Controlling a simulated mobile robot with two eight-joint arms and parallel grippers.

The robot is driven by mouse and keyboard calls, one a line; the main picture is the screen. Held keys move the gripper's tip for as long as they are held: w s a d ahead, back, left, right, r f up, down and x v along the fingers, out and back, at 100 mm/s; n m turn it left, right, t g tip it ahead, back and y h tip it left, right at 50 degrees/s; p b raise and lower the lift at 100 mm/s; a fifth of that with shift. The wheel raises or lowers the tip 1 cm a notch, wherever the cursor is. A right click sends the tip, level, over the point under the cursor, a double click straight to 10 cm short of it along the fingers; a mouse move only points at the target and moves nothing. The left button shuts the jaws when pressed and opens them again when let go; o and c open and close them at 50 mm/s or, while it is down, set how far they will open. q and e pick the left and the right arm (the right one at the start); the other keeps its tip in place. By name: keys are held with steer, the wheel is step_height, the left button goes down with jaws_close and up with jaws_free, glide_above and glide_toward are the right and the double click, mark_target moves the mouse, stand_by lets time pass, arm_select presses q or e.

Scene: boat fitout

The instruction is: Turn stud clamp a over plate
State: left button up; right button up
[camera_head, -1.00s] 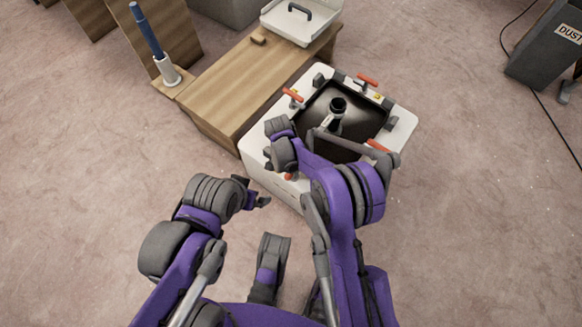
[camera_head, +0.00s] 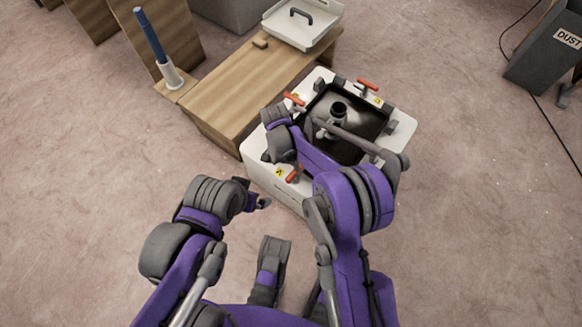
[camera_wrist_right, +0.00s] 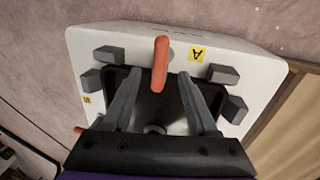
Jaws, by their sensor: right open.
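The orange handle of stud clamp a (camera_wrist_right: 160,64) stands beside a yellow "A" label (camera_wrist_right: 198,54) on the white rim of the plate housing (camera_wrist_right: 240,70). My right gripper (camera_wrist_right: 159,76) is open, with its two fingers apart on either side of the handle's line. I cannot tell whether they touch it. In the head view an orange handle (camera_head: 293,176) with a yellow label shows at the housing's near side, just below my right wrist.
The dark recess (camera_head: 352,148) holds a dark-topped cylindrical part (camera_head: 338,112). Other orange handles (camera_head: 367,84) stand around the rim. A wooden bench (camera_head: 235,95) with a white tray (camera_head: 300,22) adjoins the housing at the upper left.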

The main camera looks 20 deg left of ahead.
steer(key=r, duration=0.4)
steer(key=shift+w+a+r+p, duration=0.1)
steer(key=shift+a+p, duration=0.25)
